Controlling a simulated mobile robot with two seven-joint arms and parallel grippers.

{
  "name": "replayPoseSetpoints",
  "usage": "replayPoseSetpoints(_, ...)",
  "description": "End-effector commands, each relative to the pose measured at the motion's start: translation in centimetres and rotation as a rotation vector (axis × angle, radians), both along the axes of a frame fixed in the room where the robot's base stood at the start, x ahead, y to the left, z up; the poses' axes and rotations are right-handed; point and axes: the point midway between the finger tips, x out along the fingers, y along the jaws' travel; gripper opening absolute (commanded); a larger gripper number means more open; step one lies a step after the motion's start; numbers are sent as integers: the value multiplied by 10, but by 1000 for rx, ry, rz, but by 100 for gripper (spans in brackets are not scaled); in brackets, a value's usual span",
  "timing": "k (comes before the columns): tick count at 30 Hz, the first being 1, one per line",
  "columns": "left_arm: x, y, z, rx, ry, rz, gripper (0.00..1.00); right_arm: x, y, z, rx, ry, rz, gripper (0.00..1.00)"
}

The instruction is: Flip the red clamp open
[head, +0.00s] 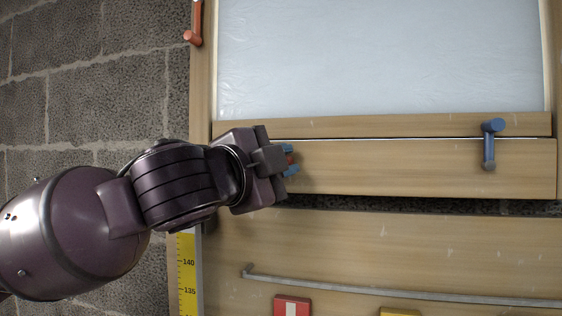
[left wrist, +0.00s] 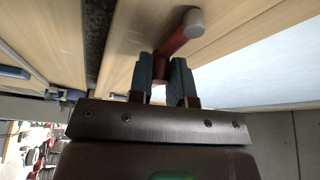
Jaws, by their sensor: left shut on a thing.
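The red clamp (left wrist: 177,42) shows best in the left wrist view, as a short red bar with a grey round end. My left gripper (left wrist: 161,68) is shut on it, one blue-padded finger on each side. In the head view my left gripper (head: 290,160) is at the left end of a wooden rail, and only a speck of red shows between its fingers. The rest of the clamp is hidden there by the gripper. My right gripper is in neither view.
A blue clamp (head: 489,150) stands upright at the rail's right end. An orange-red clamp (head: 194,28) is on the frame's upper left post. A pale translucent panel (head: 380,60) fills the frame above. A metal bar (head: 400,291) and a yellow ruler (head: 187,270) are below.

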Motion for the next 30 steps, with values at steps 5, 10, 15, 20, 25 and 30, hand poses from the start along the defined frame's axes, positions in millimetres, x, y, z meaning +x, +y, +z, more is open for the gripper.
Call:
replayPoseSetpoints(5, 0, -1, -4, 3, 9, -2, 40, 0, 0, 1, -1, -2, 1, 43)
replayPoseSetpoints(10, 0, 0, -2, 1, 6, -1, 44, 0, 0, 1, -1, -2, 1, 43)
replayPoseSetpoints(15, -1, 1, -2, 0, 3, -1, 44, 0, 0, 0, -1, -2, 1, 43)
replayPoseSetpoints(20, -12, 11, -5, 1, 2, 0, 44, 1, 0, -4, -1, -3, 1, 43)
replayPoseSetpoints(25, -36, 30, -9, 1, 1, 0, 44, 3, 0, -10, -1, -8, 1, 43)
replayPoseSetpoints(30, -59, 49, -13, 2, 2, 0, 44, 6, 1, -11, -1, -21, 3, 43)
